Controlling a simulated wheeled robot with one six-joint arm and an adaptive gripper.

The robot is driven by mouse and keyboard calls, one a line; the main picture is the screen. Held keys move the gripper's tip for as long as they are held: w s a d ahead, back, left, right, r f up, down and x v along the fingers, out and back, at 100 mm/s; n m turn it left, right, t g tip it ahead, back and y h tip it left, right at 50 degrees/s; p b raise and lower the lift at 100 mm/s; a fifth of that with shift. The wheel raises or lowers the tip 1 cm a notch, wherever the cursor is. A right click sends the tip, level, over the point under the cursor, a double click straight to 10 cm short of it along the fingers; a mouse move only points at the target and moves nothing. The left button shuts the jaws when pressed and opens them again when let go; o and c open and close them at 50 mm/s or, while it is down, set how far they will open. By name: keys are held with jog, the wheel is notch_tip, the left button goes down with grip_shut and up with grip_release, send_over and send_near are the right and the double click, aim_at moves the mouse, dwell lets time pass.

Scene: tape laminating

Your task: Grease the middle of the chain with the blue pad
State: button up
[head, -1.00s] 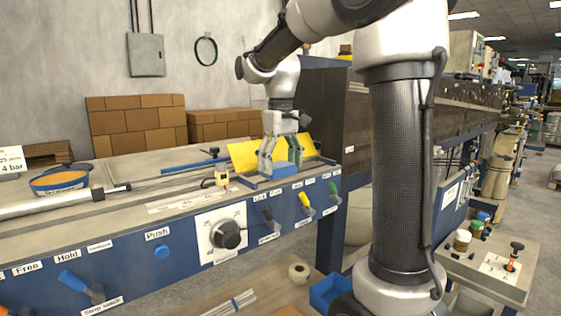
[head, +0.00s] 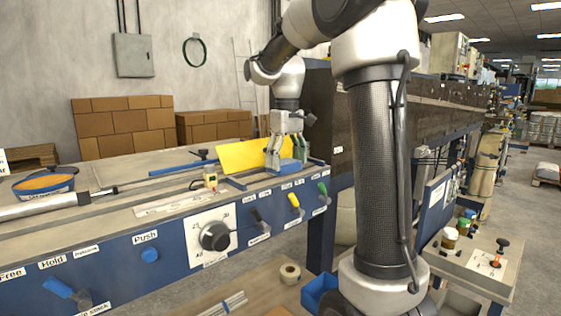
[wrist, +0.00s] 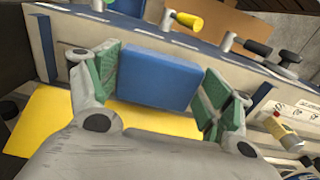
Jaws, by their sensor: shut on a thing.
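My gripper (head: 288,155) is shut on the blue pad (head: 291,165), low over the machine's bench near its right end. In the wrist view the blue pad (wrist: 158,78) sits between the two green-lined fingers of my gripper (wrist: 160,85). The pad is a plain blue block. I cannot tell whether its underside touches the surface below. I cannot make out the chain in either view; the pad, my fingers or the rail may hide it. A yellow plate (head: 238,156) stands tilted behind my gripper; it also shows in the wrist view (wrist: 42,118).
The front panel carries a yellow lever (head: 294,201), a green lever (head: 323,188) and a black knob (head: 214,237). A dark tall housing (head: 330,110) closes off the right.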

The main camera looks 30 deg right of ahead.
jog(key=shift+w+d, duration=0.2)
jog(key=shift+d, duration=0.9)
jog(key=shift+w+d, duration=0.2)
jog(key=shift+d, duration=0.85)
jog(key=shift+s+a+f, duration=0.1)
jog(key=shift+s+a, duration=0.1)
jog(key=shift+a, duration=0.75)
jog(key=shift+s+a+f, duration=0.1)
jog(key=shift+s+a, duration=0.1)
jog(key=shift+a, duration=0.75)
